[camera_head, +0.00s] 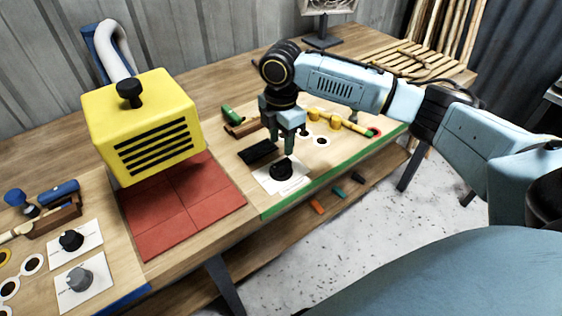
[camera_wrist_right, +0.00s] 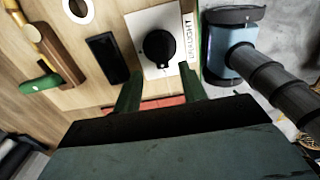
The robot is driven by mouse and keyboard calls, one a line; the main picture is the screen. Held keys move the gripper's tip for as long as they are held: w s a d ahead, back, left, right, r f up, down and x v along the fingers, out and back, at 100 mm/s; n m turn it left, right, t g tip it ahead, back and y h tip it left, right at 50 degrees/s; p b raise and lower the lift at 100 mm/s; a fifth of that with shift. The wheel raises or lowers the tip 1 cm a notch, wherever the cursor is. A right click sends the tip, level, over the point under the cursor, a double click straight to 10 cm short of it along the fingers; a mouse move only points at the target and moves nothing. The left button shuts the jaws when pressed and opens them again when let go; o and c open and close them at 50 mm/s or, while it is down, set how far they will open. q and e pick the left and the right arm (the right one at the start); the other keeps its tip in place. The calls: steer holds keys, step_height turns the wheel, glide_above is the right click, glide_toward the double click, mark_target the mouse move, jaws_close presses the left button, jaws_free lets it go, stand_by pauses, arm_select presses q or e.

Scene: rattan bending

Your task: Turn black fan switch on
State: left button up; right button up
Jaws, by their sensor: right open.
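A black knob (camera_head: 281,170) sits on a white labelled plate (camera_head: 298,183) near the table's front edge. In the right wrist view the black knob (camera_wrist_right: 158,47) shows round, with its plate (camera_wrist_right: 140,22) around it. My right gripper (camera_head: 284,150) points down just above and behind the knob. In the wrist view its two green fingers (camera_wrist_right: 160,74) are apart, with nothing between them, and the knob lies beyond the tips. Contact with the knob is not seen. My left gripper is not seen.
A black knob (camera_head: 71,241) and a grey knob (camera_head: 80,279) are on white plates at the left. A yellow hood (camera_head: 150,125) stands over red tiles (camera_head: 190,210). A black block (camera_head: 258,152) lies beside the gripper. A fan-like frame (camera_head: 325,15) stands at the back.

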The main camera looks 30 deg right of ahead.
mark_target(281, 164)
step_height(281, 164, down, 8)
steer(key=shift+r+b, duration=0.15)
steer(key=shift+b, duration=0.25)
steer(key=shift+c, duration=0.4)
jaws_close()
steer(key=shift+r+p, duration=0.1)
steer(key=shift+p, duration=0.3)
steer(key=m+p, duration=1)
steer(key=p, duration=0.4)
steer(key=shift+a+r+m, duration=0.1)
steer(key=shift+m, duration=0.2)
steer(key=m+p, duration=0.3)
steer(key=shift+m, duration=0.3)
steer(key=shift+m+p, duration=0.95)
steer(key=shift+m, duration=0.85)
